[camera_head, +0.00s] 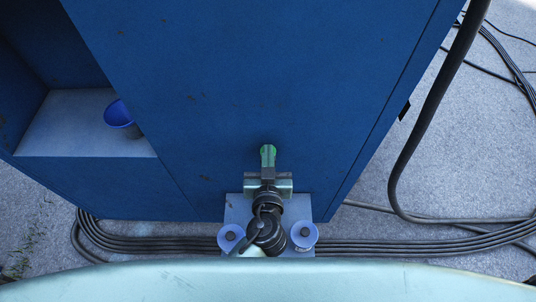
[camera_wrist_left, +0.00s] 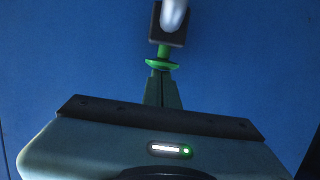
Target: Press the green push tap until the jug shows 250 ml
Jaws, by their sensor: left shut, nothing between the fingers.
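The green push tap (camera_head: 268,150) is on the front of the blue cabinet, and in the left wrist view its green flange (camera_wrist_left: 162,64) shows under a dark block and a silvery rounded part. My left gripper (camera_wrist_left: 162,76) is shut and empty. Its fingertips are at the green flange; I cannot tell whether they touch or press it. In the head view my left gripper (camera_head: 268,167) lines up with the tap, its wrist below it. No jug can be made out for certain, and no level is readable; my arm covers the middle of the grey plate. My right gripper is out of view.
The blue cabinet (camera_head: 250,80) fills the middle. A blue-violet cup (camera_head: 118,115) stands in its left recess. Two violet round items (camera_head: 230,237) flank my arm on the grey plate (camera_head: 238,208). Black cables (camera_head: 150,244) run along the ground, and a thick hose (camera_head: 420,140) hangs at right.

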